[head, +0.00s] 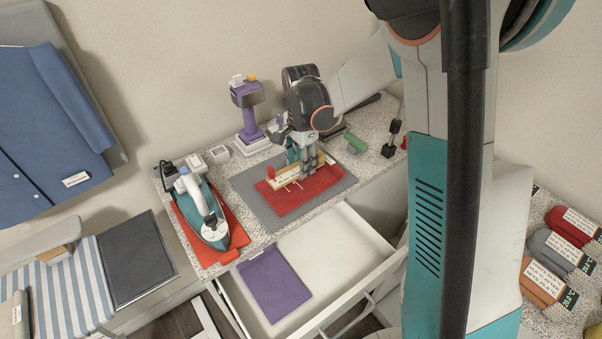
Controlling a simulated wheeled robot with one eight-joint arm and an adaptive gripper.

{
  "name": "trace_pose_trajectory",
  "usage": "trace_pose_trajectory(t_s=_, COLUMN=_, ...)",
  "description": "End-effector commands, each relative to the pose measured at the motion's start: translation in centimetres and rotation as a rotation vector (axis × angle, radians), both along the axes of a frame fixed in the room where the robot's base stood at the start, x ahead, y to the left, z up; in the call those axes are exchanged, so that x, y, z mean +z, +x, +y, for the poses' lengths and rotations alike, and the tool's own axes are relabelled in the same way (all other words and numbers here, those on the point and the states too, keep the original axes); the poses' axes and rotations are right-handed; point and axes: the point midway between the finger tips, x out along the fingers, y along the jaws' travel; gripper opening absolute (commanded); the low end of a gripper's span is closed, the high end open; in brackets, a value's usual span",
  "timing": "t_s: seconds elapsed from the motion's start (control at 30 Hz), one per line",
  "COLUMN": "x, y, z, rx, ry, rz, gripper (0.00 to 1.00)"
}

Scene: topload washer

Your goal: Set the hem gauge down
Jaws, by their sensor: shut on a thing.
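The hem gauge (285,182) is a pale, ruler-like strip with a red slider (270,172) at its left end. It is at the red cloth (307,193) on the grey mat (250,197). My gripper (302,168) points down over the mat and is shut on the gauge near its right part. The gripper fingers hide some of the gauge. I cannot tell whether the gauge touches the cloth or is held just above it.
A teal iron (208,215) stands on a red pad at the left of the speckled counter. A purple device (249,112) stands behind the mat. A green item (355,142) and a black-headed tool (391,138) lie to the right. An open drawer (335,255) with purple cloth (273,284) juts out below.

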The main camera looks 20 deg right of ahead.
Motion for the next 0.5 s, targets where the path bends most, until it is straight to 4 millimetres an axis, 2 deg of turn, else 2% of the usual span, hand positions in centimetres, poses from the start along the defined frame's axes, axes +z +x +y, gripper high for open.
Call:
trace_pose_trajectory(t_s=0.3, x=-4.0, y=0.0, z=0.0, rx=0.0, ry=0.0, rz=0.0, gripper=0.08)
trace_pose_trajectory(t_s=0.5, x=-4.0, y=0.0, z=0.0, rx=0.0, ry=0.0, rz=0.0, gripper=0.08)
